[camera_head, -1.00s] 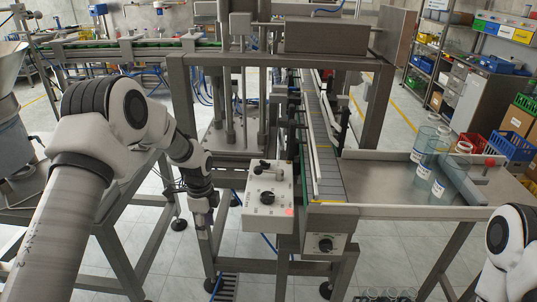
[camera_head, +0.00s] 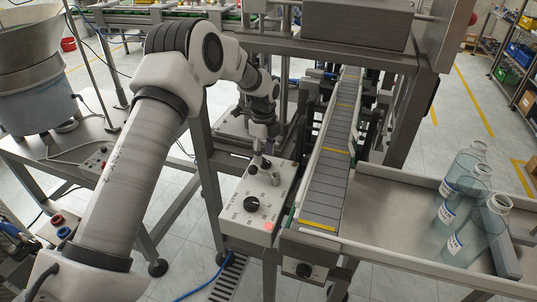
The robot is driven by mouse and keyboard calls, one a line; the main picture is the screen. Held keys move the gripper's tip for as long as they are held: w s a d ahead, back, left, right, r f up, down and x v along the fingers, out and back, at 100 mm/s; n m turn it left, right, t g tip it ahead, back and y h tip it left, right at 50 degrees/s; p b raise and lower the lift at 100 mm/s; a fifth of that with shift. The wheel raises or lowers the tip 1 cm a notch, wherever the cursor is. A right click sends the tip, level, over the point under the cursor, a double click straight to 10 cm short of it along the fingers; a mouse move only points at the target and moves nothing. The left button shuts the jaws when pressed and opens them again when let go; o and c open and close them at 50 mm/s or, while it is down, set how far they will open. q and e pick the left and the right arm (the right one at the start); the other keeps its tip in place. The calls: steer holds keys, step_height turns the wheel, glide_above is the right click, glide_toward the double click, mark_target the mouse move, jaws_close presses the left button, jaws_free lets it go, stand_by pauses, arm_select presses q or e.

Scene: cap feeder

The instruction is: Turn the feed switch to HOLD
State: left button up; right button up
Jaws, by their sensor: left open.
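A white control box (camera_head: 240,222) stands in front of the press frame, left of the conveyor. The lettering is too small to read, so I cannot tell which control is marked HOLD. My left gripper (camera_head: 261,150) points down over the far end of the box, at the lever. It is open; whether it touches the lever is unclear. My right gripper is out of view.
The conveyor (camera_head: 330,180) runs beside the box, with another knob (camera_head: 303,270) on its front end. Clear bottles (camera_head: 465,235) stand on the steel tray (camera_head: 385,225) at right. A feeder bowl (camera_head: 40,95) stands at left. The steel frame (camera_head: 300,42) rises behind the box.

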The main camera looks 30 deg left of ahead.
mark_target(265, 161)
arm_select(q)
steer(key=f, duration=0.2)
steer(key=shift+w+f, duration=0.2)
steer(key=shift+f, duration=0.1)
steer(key=shift+w+d+f, duration=0.25)
steer(key=shift+s+r, duration=0.1)
steer(key=shift+s+a, duration=0.1)
steer(key=shift+s, duration=0.05)
steer(key=c, duration=0.6)
steer(key=shift+c, duration=1.3)
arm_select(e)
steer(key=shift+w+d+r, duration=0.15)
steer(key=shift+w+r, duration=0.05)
arm_select(q)
steer(key=shift+n, duration=0.3)
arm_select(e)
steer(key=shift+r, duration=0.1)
arm_select(q)
steer(key=n+p, duration=0.1)
steer(key=n, duration=0.4)
steer(key=n+p, duration=0.1)
steer(key=n, duration=0.5)
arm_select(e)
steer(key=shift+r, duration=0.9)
arm_select(q)
steer(key=shift+n, duration=0.3)
